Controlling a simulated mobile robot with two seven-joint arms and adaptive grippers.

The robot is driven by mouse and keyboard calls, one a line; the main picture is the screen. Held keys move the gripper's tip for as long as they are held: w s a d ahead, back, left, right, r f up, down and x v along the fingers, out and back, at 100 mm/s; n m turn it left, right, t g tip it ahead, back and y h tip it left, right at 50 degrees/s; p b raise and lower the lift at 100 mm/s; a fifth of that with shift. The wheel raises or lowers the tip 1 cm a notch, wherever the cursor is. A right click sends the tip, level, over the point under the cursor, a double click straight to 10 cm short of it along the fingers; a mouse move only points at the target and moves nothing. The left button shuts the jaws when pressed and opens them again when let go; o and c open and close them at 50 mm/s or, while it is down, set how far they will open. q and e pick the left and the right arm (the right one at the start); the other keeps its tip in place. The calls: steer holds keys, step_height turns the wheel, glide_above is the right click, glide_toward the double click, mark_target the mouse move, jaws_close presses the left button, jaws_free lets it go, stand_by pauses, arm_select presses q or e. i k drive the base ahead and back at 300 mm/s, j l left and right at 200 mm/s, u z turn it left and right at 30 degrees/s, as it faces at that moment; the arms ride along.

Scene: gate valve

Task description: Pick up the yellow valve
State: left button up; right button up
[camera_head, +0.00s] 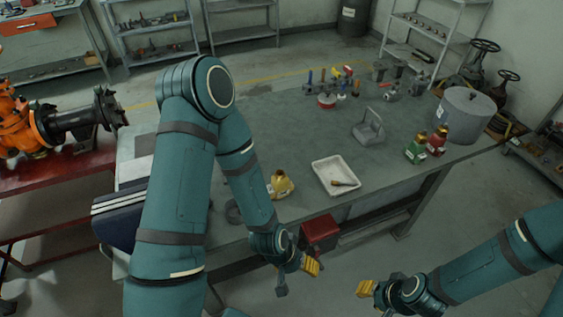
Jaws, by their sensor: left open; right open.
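A yellow valve (281,186) sits on the grey-green workbench (290,120), just right of my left forearm and left of the white tray. My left gripper (297,279) is open and empty, below the valve in the picture, by the bench's front edge. My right gripper (374,299) is open and empty, in front of the bench at the lower right. Neither gripper touches the valve. The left arm crosses in front of part of the bench.
A white tray (322,168) with a small tool lies right of the valve. A grey stand (369,131), green and red bottles (416,150) and a large grey pot (464,118) stand further right. Small tools stand at the back. A red box (320,231) is below the front edge.

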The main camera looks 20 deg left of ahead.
mark_target(280, 185)
steer(key=k+u, duration=0.1)
steer(key=u, duration=0.3)
steer(key=k+l+u, duration=0.1)
steer(key=u, duration=0.3)
steer(key=i, duration=0.3)
